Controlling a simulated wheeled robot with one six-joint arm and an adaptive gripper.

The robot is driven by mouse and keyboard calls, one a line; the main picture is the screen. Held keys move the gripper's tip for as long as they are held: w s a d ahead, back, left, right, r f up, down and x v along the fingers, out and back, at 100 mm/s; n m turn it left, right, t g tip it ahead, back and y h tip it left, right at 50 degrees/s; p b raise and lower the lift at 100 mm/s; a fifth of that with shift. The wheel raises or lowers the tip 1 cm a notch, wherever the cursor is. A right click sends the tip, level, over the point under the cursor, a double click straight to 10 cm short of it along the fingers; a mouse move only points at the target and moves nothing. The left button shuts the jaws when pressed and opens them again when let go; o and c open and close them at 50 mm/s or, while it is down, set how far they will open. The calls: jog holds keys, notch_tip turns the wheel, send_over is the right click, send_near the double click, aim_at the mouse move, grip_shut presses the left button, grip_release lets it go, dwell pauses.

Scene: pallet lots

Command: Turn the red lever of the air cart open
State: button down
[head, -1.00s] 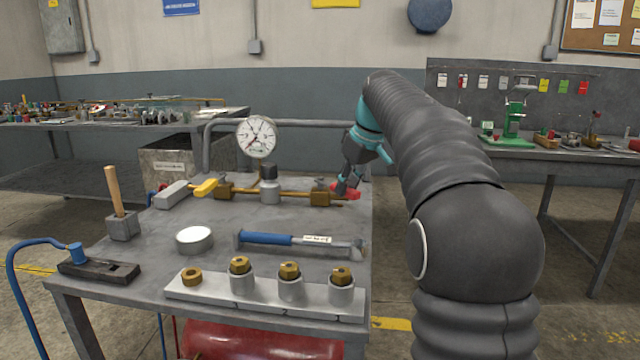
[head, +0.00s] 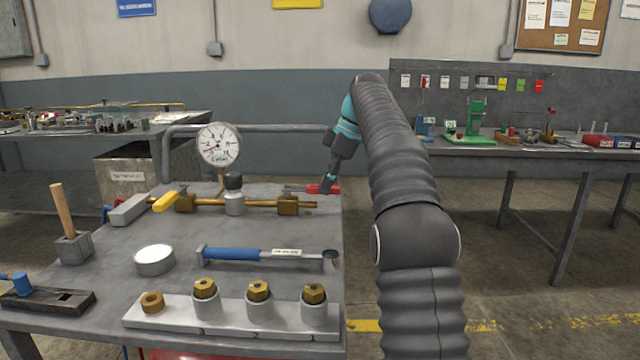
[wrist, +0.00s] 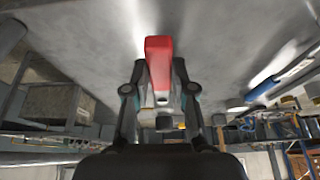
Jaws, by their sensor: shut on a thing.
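The red lever (head: 333,189) is at the right end of the brass pipe (head: 262,203) on the air cart (head: 215,232), by the right-hand brass valve (head: 288,205). My gripper (head: 327,183) reaches down to it from behind and is shut on it. In the wrist view the red lever (wrist: 158,52) lies between the two fingers (wrist: 160,85), its red end pointing up the picture. The lever's joint with the valve is too small to make out. A round white gauge (head: 218,146) stands over the pipe; its reading is unclear.
A yellow lever (head: 165,201) sits at the pipe's left end. A blue-handled tool (head: 235,254), a round tin (head: 155,260) and a metal strip with brass fittings (head: 225,325) lie in front. A workbench (head: 545,150) stands at right, with open floor between.

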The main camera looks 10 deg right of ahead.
jog(key=shift+w, duration=0.15)
dwell(0.4)
jog(key=c, duration=1)
grip_release()
jog(key=shift+o, duration=0.2)
jog(key=shift+d+r, duration=0.2)
jog(key=shift+r, duration=0.3)
jog(key=s+d, duration=0.3)
jog(key=d, duration=0.8)
jog(key=shift+s+d, duration=0.25)
jog(key=shift+d, duration=0.05)
